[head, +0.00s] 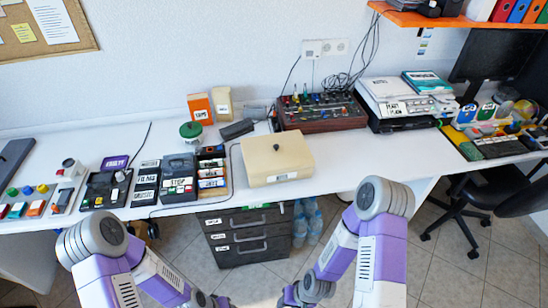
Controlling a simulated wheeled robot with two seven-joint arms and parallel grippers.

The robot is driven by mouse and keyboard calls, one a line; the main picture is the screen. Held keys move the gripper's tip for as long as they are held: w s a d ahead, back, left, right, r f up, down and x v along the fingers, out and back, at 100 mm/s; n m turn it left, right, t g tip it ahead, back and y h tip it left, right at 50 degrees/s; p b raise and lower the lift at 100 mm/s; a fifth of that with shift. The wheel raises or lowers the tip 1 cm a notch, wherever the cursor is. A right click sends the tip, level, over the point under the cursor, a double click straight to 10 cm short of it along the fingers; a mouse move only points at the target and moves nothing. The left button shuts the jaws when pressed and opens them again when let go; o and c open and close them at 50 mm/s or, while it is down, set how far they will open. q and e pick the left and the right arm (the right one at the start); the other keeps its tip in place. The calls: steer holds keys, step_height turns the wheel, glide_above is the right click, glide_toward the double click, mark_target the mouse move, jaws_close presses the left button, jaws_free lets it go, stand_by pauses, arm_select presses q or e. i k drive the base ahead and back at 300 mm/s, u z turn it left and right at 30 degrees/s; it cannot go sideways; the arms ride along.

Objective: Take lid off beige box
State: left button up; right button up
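The beige box (282,173) stands on the white desk near its front edge, at the middle of the head view. Its beige lid (277,152) is on top, with a small dark knob (277,147) in the middle. A white label (283,177) is on the box's front face. My two arms come in at the bottom of the view, below and in front of the desk, apart from the box. Both grippers are out of the picture, so their state does not show.
Left of the box are a rack of labelled cases (212,172) and a black STOP device (179,177). Behind it are a dark mixer (320,111) and a printer (396,103). Bare desk (345,160) lies to its right. Drawers (248,236) stand below.

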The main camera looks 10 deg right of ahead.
mark_target(275, 153)
steer(key=z, duration=1.35)
steer(key=i, duration=0.95)
steer(key=u, duration=1.9)
